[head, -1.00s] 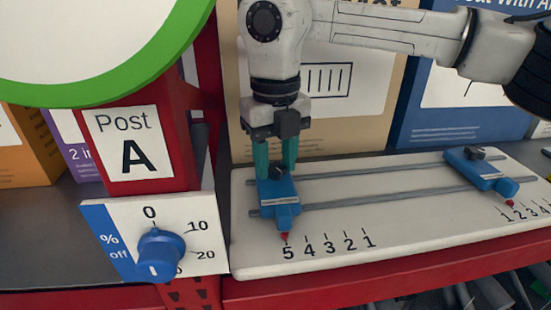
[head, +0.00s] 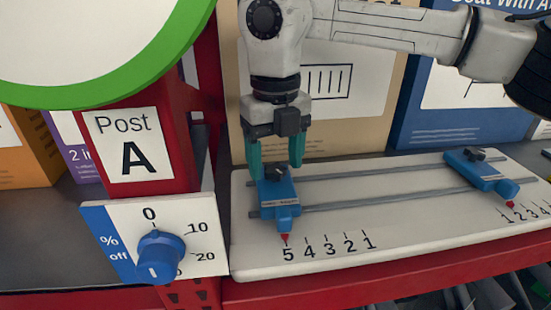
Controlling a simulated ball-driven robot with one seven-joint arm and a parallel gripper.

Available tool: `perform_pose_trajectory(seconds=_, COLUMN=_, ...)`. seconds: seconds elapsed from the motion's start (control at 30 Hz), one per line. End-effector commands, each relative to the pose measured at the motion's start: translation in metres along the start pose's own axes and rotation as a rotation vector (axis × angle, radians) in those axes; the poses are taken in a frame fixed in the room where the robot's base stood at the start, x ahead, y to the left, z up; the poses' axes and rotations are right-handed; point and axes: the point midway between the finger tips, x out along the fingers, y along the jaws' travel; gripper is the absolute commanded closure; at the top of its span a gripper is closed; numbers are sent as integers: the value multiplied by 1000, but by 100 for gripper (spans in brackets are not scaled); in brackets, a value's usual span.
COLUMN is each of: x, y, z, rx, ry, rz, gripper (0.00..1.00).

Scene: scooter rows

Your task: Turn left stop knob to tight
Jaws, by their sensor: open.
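The left stop (head: 278,200) is a blue block on two grey rails, its red pointer at the 5 mark. Its small black knob (head: 277,174) sits on top, partly hidden by my fingers. My gripper (head: 276,166) points down with teal fingers apart, one on each side of the knob. I cannot tell whether the fingers touch it. The right stop (head: 484,170), also blue with a black knob and a red tip, sits at the right end of the rails near its own scale.
The white board (head: 350,260) lies on a red-edged shelf. A red post with a "Post A" sign (head: 133,145) and a blue dial (head: 160,257) stand close at left. Boxes, one tan (head: 370,110) and one blue (head: 430,110), stand behind. The rails between the stops are clear.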

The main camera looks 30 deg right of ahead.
Motion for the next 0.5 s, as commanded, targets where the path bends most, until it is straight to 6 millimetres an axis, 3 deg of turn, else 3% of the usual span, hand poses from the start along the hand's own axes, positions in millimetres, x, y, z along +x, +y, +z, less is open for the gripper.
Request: perform_pose_trajectory(seconds=0.5, x=-88, y=0, z=0, rx=2, ry=-2, rz=-1, gripper=33)
